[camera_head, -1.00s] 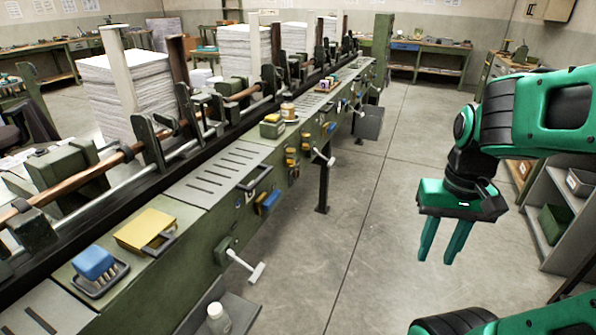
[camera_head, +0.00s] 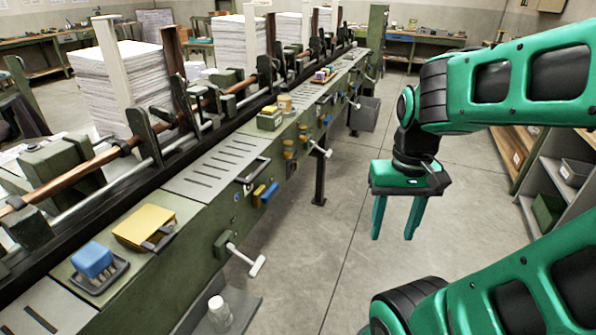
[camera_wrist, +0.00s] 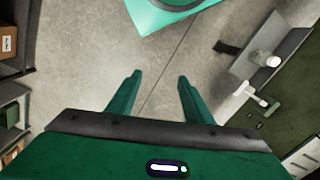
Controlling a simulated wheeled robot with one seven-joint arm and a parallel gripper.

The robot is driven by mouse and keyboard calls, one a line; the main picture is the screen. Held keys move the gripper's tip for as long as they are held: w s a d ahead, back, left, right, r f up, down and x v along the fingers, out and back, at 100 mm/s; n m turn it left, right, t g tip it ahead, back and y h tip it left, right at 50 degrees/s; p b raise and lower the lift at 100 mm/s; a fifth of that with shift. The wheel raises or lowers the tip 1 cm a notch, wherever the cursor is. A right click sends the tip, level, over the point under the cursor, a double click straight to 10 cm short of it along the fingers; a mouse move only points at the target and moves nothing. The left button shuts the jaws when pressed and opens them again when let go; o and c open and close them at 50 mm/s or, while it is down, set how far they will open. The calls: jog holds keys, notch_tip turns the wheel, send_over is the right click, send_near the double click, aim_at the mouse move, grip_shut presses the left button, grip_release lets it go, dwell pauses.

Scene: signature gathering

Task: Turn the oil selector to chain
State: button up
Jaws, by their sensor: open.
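My gripper (camera_head: 393,236) hangs over the open floor to the right of the long green machine (camera_head: 190,245), pointing down, open and empty. In the wrist view the gripper (camera_wrist: 157,78) has nothing between its fingers. The machine's front carries a white T-shaped handle (camera_head: 246,260), which also shows in the wrist view (camera_wrist: 258,98). Farther along are a blue handle (camera_head: 269,194), yellow knobs (camera_head: 289,155) and another white-ended lever (camera_head: 321,150). I cannot tell which of these is the oil selector, and no chain label is readable. My gripper is apart from all of them.
Shelves (camera_head: 555,185) stand at right. The floor (camera_head: 330,260) between is clear.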

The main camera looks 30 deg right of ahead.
jog(key=w+d+f+n+y, duration=0.1)
jog(key=w+d+f+n, duration=0.15)
jog(key=w, duration=0.75)
jog(key=w+d+f+n, duration=0.1)
jog(key=w+n, duration=0.3)
jog(key=w, duration=0.5)
jog(key=n+t+y, duration=0.7)
jog(key=t+y, duration=0.3)
jog(key=t, duration=0.4)
send_near(294, 166)
jog(key=x, duration=0.7)
jog(key=shift+w+d+f, duration=0.15)
jog(key=shift+w+f, duration=0.15)
jog(key=shift+f, duration=0.05)
jog(key=c, duration=1)
